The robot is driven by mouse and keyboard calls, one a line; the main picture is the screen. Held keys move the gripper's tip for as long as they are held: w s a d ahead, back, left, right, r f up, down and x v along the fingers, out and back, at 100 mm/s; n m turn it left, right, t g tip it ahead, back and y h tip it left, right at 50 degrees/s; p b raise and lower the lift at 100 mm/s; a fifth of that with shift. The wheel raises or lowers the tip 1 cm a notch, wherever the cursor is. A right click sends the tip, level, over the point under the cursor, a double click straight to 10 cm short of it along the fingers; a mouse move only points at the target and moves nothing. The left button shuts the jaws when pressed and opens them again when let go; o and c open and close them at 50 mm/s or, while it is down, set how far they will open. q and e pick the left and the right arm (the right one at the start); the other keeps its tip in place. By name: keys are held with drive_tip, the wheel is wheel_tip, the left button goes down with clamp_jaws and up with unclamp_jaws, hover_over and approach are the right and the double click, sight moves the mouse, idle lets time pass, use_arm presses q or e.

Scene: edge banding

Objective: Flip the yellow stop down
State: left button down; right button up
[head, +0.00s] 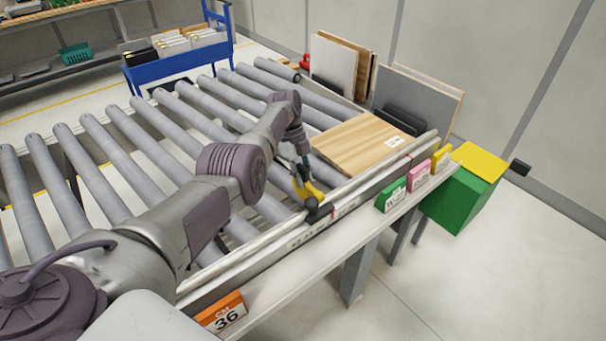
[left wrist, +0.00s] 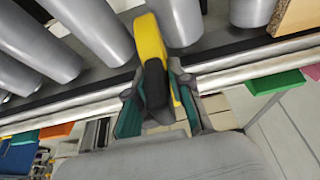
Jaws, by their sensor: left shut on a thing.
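The yellow stop (head: 312,191) sits at the near rail of the roller conveyor, its yellow arm tilted over the rollers from a black pivot (head: 317,211). In the left wrist view the yellow stop (left wrist: 149,42) has a black end toward me, between my fingers. My left gripper (head: 301,172) reaches over the rollers to the stop. In the left wrist view the teal-padded fingers of my left gripper (left wrist: 158,110) are shut on the stop. The gripper partly hides the stop in the head view. My right gripper is not in view.
A wooden board (head: 355,143) lies on the rollers just beyond the stop. Green (head: 392,196), pink (head: 419,175) and orange (head: 221,312) tags line the near ledge. A green bin with a yellow top (head: 462,195) stands at the right. A blue cart (head: 180,62) stands behind the conveyor.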

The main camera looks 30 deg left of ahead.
sight(299, 164)
use_arm(q)
drive_tip(key=shift+s+f, duration=0.2)
drive_tip(key=shift+f, duration=0.05)
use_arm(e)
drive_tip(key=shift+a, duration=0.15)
use_arm(q)
drive_tip(key=c, duration=1.4)
unclamp_jaws()
drive_tip(key=shift+o, duration=1.4)
drive_tip(key=shift+w, duration=0.15)
drive_tip(key=shift+r, duration=0.2)
drive_tip(key=shift+v, duration=3.6)
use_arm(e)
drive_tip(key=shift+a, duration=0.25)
use_arm(q)
drive_tip(key=shift+a+f, duration=0.1)
